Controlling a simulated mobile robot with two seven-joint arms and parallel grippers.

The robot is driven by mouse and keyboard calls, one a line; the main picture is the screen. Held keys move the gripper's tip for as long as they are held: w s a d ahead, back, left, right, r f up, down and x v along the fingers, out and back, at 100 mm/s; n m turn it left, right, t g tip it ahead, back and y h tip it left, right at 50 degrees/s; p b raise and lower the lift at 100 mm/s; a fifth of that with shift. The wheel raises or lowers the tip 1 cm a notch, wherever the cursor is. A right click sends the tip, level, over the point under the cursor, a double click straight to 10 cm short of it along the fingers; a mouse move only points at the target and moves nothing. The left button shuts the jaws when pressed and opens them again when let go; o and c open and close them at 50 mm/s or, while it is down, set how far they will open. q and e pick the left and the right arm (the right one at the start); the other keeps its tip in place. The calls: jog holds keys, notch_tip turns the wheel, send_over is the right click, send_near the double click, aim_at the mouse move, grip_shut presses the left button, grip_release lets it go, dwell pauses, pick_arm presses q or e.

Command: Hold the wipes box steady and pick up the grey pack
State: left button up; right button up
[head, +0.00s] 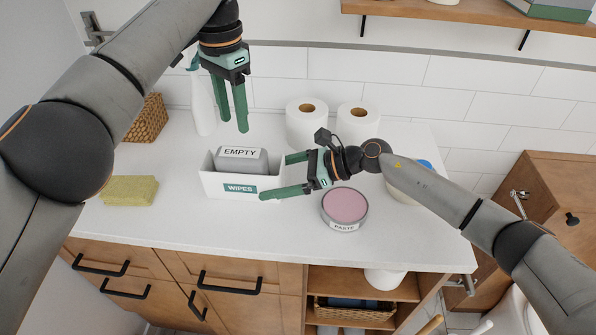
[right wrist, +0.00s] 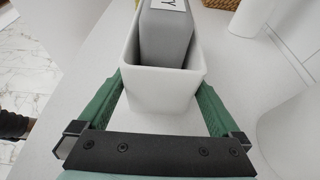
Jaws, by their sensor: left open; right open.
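The white wipes box (head: 211,184) stands on the white counter with a green WIPES label on its front. The grey pack (head: 241,163), labelled EMPTY, stands inside the box and rises above its rim. In the right wrist view the grey pack (right wrist: 166,38) sits in the white box (right wrist: 158,92). My right gripper (head: 274,177) is open at the box's right end, with one finger on each side of that end; I cannot tell whether they touch it. My left gripper (head: 234,124) is open and empty, pointing down above and behind the box.
A yellow-green sponge (head: 129,190) lies left of the box. A pink-topped paste tin (head: 344,207) stands right, near my right gripper. Two paper rolls (head: 306,122), a white spray bottle (head: 202,105) and a wicker basket (head: 146,118) stand behind. The front counter strip is clear.

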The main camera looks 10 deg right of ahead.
jog(key=shift+x, duration=1.7)
jog(key=c, duration=1.2)
jog(key=shift+o, duration=0.2)
